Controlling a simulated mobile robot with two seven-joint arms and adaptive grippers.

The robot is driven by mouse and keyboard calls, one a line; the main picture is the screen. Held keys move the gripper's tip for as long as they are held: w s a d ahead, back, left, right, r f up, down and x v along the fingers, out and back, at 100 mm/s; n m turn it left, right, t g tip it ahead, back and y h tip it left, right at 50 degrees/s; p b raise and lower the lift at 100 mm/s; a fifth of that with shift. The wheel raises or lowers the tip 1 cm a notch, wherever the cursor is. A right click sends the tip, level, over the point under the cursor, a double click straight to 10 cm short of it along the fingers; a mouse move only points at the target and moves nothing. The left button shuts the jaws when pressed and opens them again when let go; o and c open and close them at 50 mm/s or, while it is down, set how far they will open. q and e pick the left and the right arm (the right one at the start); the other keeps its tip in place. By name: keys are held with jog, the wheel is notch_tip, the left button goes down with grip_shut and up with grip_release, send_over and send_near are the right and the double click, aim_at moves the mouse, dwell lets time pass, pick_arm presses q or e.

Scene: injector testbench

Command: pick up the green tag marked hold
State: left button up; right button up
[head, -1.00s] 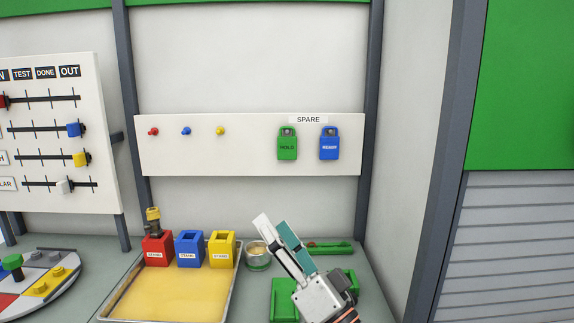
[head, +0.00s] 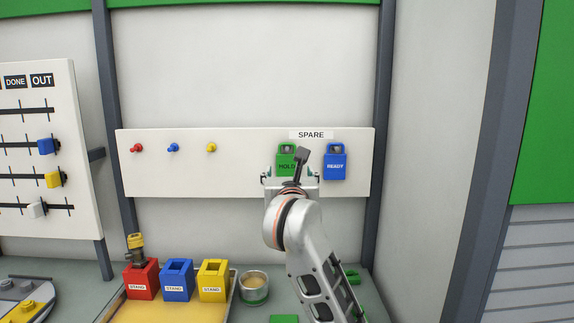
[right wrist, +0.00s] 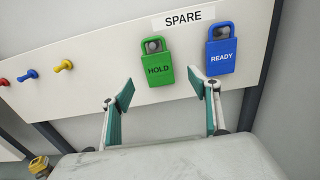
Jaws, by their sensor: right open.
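The green tag marked HOLD (head: 286,156) hangs on a peg on the white board under the SPARE label. My right gripper (head: 290,172) is in front of it in the head view and covers its lower part. In the right wrist view the green tag (right wrist: 158,69) hangs just beyond the fingertips, between the two fingers. My right gripper (right wrist: 163,88) is open and empty there, apart from the tag. The blue READY tag (head: 335,166) hangs to the right of the green one; it also shows in the right wrist view (right wrist: 221,57), beyond the right finger. My left gripper is not in view.
Red, blue and yellow pegs (head: 173,147) stick out of the board to the left. Below are red, blue and yellow stands (head: 177,281), a metal cup (head: 254,286) and a yellow tray. A dark post (head: 384,130) stands right of the board.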

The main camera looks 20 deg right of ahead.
aim_at(287, 165)
jog(key=x, duration=0.3)
jog(key=p+x, duration=0.1)
jog(key=x, duration=0.3)
jog(key=shift+w+a+f, duration=0.15)
jog(key=shift+w, duration=0.15)
jog(key=c, duration=1.1)
